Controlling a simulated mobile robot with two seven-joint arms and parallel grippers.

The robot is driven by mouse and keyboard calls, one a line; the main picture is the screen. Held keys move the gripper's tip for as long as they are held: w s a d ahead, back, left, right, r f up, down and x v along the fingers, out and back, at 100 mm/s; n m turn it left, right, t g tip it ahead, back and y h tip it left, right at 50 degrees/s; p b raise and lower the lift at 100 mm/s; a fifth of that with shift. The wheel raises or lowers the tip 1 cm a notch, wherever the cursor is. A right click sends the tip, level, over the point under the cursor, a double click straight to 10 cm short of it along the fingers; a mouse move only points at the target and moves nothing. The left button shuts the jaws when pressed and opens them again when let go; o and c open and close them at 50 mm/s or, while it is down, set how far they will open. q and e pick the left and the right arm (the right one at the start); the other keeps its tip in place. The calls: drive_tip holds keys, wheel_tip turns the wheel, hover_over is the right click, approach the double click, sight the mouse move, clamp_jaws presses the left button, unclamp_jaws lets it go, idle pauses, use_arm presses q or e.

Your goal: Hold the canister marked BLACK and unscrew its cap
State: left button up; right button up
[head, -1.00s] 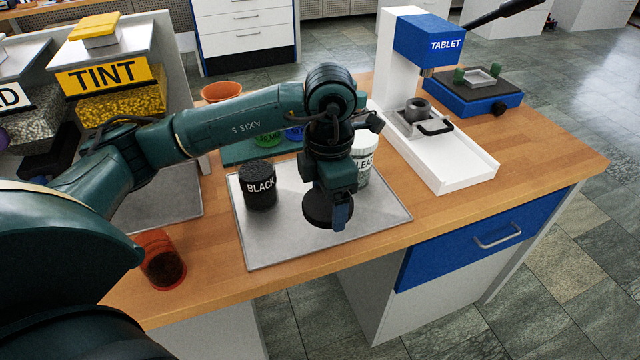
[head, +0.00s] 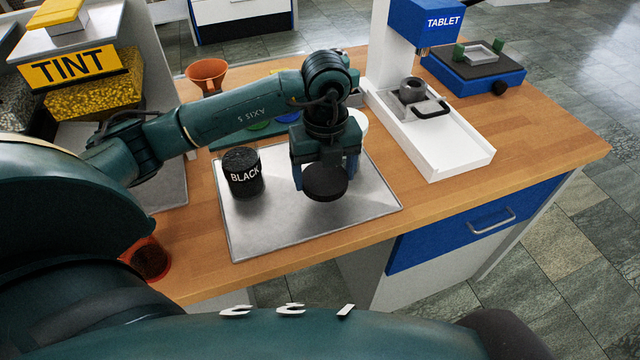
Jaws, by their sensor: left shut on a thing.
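The canister marked BLACK (head: 243,178) stands upright on the left part of the metal tray (head: 270,232). Its top is dark and looks uncapped, with black contents near the rim. My left gripper (head: 325,178) is shut on a round black cap (head: 325,184), a finger on each side. It holds the cap to the right of the canister, clear of it and above the tray. How high it hangs is hard to tell. My right gripper is out of view; a teal arm link of mine crosses the bottom edge.
A white canister (head: 360,119) is mostly hidden behind my left gripper. An orange-red cup (head: 150,262) stands at the bench's left front, partly covered by my arm. An orange funnel (head: 206,73) stands behind. The right front benchtop is clear.

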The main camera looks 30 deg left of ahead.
sight(324, 191)
use_arm(q)
drive_tip(key=shift+f, duration=2.65)
drive_tip(key=o, duration=1.1)
